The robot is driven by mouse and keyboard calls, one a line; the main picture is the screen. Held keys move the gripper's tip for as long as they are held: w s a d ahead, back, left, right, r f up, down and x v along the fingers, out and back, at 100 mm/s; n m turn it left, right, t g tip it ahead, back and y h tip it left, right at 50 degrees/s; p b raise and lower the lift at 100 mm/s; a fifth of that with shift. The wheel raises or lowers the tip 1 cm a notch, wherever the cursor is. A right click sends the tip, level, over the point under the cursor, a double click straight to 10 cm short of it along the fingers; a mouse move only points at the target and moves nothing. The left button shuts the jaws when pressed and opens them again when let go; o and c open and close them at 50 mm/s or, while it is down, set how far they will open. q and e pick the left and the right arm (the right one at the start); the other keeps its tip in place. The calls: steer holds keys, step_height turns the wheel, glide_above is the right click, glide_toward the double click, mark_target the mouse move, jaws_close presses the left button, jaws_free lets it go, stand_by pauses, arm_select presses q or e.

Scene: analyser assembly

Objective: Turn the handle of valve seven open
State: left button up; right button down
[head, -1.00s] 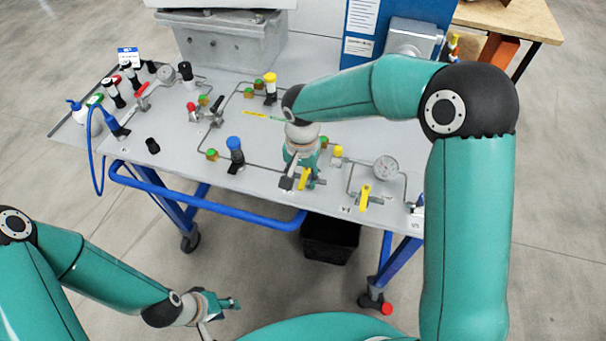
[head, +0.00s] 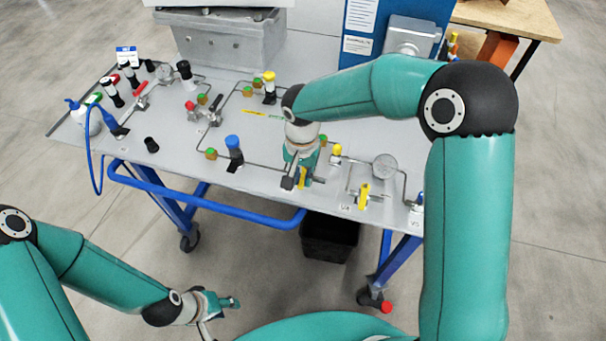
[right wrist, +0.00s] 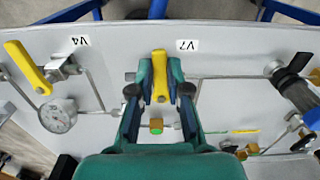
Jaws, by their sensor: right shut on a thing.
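The yellow handle of valve seven (right wrist: 159,75) stands between the fingertips of my right gripper (right wrist: 159,92) in the right wrist view, beside the V7 label (right wrist: 187,45). The handle points crosswise to the pipe line there. My right gripper is shut on it. In the head view the right gripper (head: 301,170) reaches down to the panel's front edge, and part of the yellow handle (head: 302,178) shows; the arm and gripper hide the rest of the valve. My left gripper (head: 228,302) hangs low, away from the panel; its finger opening is unclear.
The V4 valve's yellow handle (head: 364,196) and a gauge (head: 384,167) lie to the right. A blue-capped part (head: 234,150) stands to the left. A blue rail (head: 210,205) runs along the bench front. A black bin (head: 330,238) is below.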

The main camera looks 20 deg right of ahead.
steer(key=shift+s, duration=0.1)
steer(key=n, duration=0.1)
steer(key=d+n+b, duration=0.1)
steer(key=n, duration=0.2)
steer(key=shift+s+d, duration=0.15)
steer(key=shift+s, duration=0.1)
steer(key=n, duration=0.1)
steer(key=d+n, duration=0.1)
steer(key=n, duration=0.2)
steer(key=shift+d+b, duration=0.25)
steer(key=shift+b, duration=0.15)
steer(key=n, duration=0.1)
steer(key=d+n, duration=0.1)
steer(key=n, duration=0.3)
steer(key=shift+w+d, duration=0.25)
steer(key=shift+w, duration=0.05)
steer(key=shift+w+d+n+p, duration=0.2)
steer(key=shift+n, duration=0.55)
steer(key=shift+w+d+n+p, duration=0.15)
steer(key=shift+n+p, duration=0.05)
steer(key=shift+n, duration=0.6)
steer(key=shift+w+d+n+p, duration=0.2)
steer(key=shift+n, duration=0.55)
steer(key=c, duration=1.1)
jaws_free()
